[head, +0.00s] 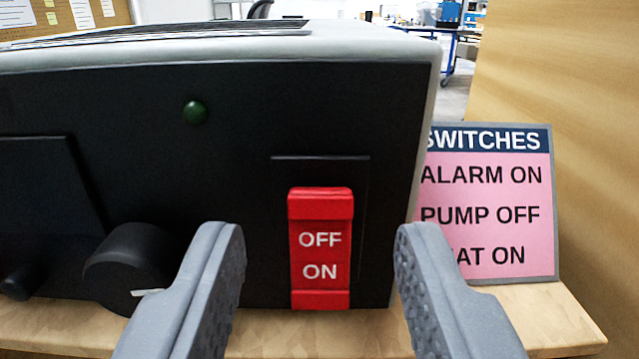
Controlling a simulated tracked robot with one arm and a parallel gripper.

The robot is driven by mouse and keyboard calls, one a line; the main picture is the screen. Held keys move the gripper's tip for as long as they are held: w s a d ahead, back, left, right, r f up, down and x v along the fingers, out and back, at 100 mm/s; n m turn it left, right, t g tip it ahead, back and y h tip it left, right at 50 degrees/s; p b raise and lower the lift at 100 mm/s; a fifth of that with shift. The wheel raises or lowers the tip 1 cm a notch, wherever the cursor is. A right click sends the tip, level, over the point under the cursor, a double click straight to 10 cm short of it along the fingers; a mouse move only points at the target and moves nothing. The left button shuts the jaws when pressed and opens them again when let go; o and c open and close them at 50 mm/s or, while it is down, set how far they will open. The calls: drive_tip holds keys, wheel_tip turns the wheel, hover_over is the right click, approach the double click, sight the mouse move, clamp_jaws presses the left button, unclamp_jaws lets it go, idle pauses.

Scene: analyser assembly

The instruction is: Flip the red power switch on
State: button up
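The red power switch (320,248) is on the right part of the analyser's black front panel (240,140). It is a red rocker marked OFF above and ON below, set on a black plate (318,172). Its top edge looks raised, but I cannot tell for sure which way it is tilted. My gripper (318,255) is open and empty. One finger is left of the switch and the other is right of it, both nearer the camera. No contact with the switch shows. A small dark green lamp (195,112) sits on the panel at the upper left and looks unlit.
A black knob (135,265) sticks out of the panel behind the left finger. A pink sign (500,215) headed SWITCHES stands right of the analyser, partly hidden by the right finger. The wooden bench top (545,315) shows below. A plain wooden surface (570,130) rises at the right.

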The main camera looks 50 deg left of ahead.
drive_tip(key=shift+w+a, duration=0.3)
drive_tip(key=shift+a, duration=0.15)
clamp_jaws()
drive_tip(key=shift+f, duration=0.15)
drive_tip(key=shift+f+t+y+b, duration=0.2)
drive_tip(key=shift+t+y+b, duration=0.1)
drive_tip(key=shift+t+y, duration=0.6)
drive_tip(key=shift+y, duration=0.2)
